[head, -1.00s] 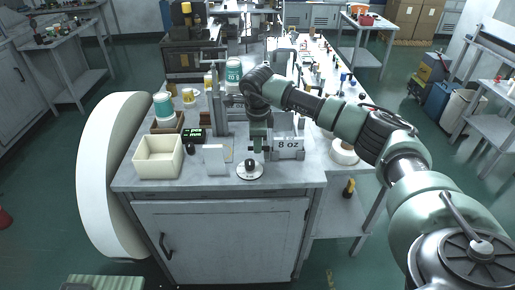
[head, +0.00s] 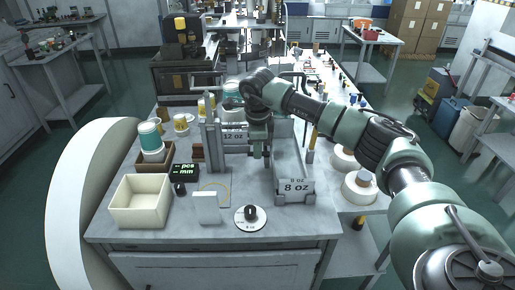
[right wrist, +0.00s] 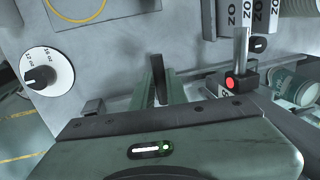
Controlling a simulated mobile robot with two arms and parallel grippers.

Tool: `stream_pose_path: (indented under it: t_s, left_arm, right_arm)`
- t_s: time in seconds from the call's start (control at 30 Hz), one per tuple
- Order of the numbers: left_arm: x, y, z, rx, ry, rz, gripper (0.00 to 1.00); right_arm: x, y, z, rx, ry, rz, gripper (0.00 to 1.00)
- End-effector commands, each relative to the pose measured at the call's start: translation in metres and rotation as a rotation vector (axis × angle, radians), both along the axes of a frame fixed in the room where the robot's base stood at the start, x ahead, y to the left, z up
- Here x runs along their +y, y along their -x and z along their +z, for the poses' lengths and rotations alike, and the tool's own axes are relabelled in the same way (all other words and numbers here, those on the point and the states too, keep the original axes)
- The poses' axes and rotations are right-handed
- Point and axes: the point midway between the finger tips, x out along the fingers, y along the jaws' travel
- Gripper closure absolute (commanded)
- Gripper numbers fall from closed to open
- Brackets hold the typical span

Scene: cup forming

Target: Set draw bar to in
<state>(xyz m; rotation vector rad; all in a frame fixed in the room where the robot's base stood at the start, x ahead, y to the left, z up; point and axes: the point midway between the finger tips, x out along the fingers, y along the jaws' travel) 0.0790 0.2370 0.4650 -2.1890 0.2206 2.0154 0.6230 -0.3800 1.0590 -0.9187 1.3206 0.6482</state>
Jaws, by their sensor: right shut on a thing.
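My right gripper (head: 257,160) reaches over the bench, left of the tray marked 8 oz. In the right wrist view its fingers (right wrist: 160,85) are closed around a dark upright bar (right wrist: 158,72), which appears to be the draw bar's handle. The gripper and arm hide most of the bar in the head view, so how far in or out it stands I cannot tell. A white dial with a black knob (head: 250,212) is in front of the gripper; it also shows in the right wrist view (right wrist: 42,72). My left gripper is out of view.
The 8 oz tray (head: 293,187) stands close to the right, a 12 oz sign (head: 235,134) behind. A cream bin (head: 140,202), a display (head: 184,172) and a white block (head: 206,208) stand at the left. A red button (right wrist: 229,83) is right of the fingers.

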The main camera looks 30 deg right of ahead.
Motion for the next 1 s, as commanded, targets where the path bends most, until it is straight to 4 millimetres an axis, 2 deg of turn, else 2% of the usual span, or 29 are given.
stream_pose_path:
  t_s: [0.13, 0.17, 0.23, 0.53, 0.63, 1.0]
  left_arm:
    - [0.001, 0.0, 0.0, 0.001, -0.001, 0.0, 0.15]
    - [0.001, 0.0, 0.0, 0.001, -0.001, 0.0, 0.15]
    - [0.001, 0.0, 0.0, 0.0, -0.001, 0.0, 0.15]
    - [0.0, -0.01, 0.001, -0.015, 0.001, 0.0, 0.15]
    - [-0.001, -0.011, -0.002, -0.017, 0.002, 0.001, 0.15]
    - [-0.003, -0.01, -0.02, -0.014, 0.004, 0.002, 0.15]
  right_arm:
    - [-0.003, -0.003, 0.004, -0.012, 0.005, -0.004, 1.0]
    - [-0.003, -0.003, 0.004, -0.013, 0.004, -0.005, 0.83]
    - [-0.003, -0.003, 0.004, -0.012, 0.005, -0.005, 0.64]
    - [-0.002, -0.002, 0.003, -0.008, 0.003, -0.003, 0.64]
    - [-0.001, -0.001, 0.008, -0.01, 0.002, -0.002, 0.64]
    - [0.004, 0.007, 0.064, -0.011, 0.003, -0.004, 0.64]
